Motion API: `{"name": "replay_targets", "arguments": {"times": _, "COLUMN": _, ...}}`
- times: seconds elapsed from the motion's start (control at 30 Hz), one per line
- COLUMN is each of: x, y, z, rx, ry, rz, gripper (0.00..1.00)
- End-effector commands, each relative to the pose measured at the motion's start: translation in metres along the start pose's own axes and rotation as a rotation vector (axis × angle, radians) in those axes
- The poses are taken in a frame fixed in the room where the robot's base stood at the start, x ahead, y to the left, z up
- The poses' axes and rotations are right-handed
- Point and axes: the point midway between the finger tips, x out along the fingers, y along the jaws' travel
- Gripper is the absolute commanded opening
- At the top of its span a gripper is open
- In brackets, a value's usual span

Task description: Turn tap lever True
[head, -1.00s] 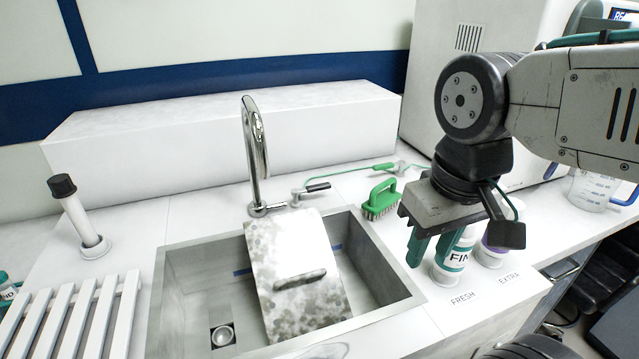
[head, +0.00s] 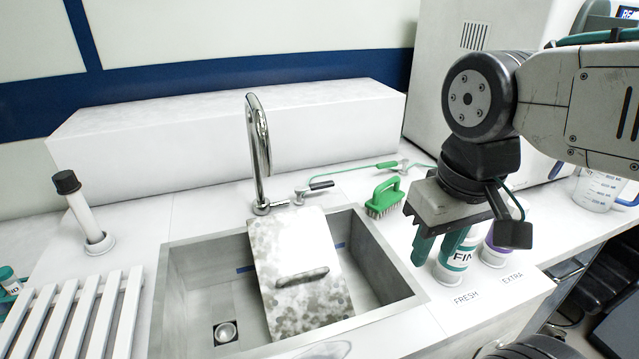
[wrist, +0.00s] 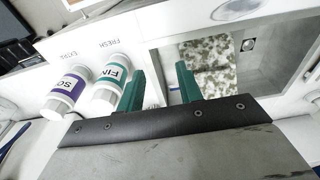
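My gripper (head: 434,252) points down to the right of the sink, in front of the bottles and well apart from the lever. In the wrist view my gripper (wrist: 160,75) shows two green fingers spread with nothing between them. The lever is not visible in the wrist view.
A spotted board (head: 300,240) with a handle lies over the sink. A green brush (head: 384,197) stands between lever and gripper. A FINE-type bottle (head: 455,258) and a purple-labelled bottle (head: 495,253) stand by my gripper. A white rack (head: 85,310) lies left.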

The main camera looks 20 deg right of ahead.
Motion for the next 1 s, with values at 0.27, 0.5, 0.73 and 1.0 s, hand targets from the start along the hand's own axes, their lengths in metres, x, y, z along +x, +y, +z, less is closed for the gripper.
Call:
{"name": "replay_targets", "arguments": {"times": 0.27, "x": 0.013, "y": -0.001, "z": -0.009, "rx": -0.006, "ry": -0.079, "rz": -0.001, "gripper": 0.4}}
{"name": "replay_targets", "arguments": {"times": 0.5, "x": 0.018, "y": -0.003, "z": -0.07, "rx": -0.07, "ry": -0.173, "rz": -0.006, "gripper": 0.4}}
{"name": "replay_targets", "arguments": {"times": 0.73, "x": 0.031, "y": -0.007, "z": -0.147, "rx": -0.288, "ry": -0.22, "rz": -0.031, "gripper": 0.4}}
{"name": "replay_targets", "arguments": {"times": 1.0, "x": 0.064, "y": -0.013, "z": -0.249, "rx": -0.678, "ry": -0.23, "rz": -0.079, "gripper": 0.4}}
